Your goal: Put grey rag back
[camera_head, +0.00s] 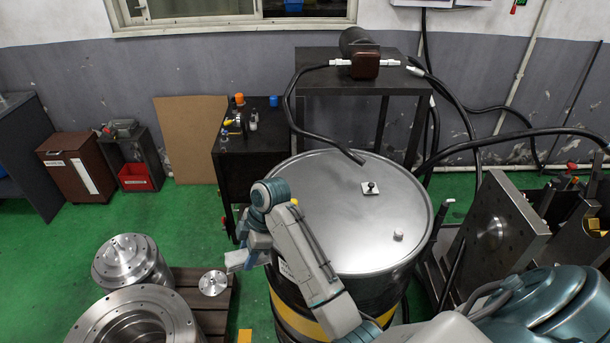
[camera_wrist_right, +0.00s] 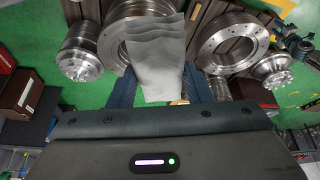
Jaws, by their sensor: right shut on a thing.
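The grey rag (camera_wrist_right: 155,55) hangs in the right wrist view, a folded, layered cloth standing out ahead of the wrist. My right gripper (camera_wrist_right: 157,92) is shut on the rag's near end, with its blue fingers on either side. In the head view my right gripper (camera_head: 242,257) is at the left edge of the drum, above the floor near the wooden pallet. The rag cannot be clearly told apart there. My left gripper is not in view.
A large metal drum (camera_head: 330,215) stands in the middle. Steel flanged parts (camera_head: 132,262) stand at the lower left beside a dark pallet (camera_head: 212,305). A black side table (camera_head: 262,150) with small items stands behind. A steel fixture (camera_head: 495,230) is at right.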

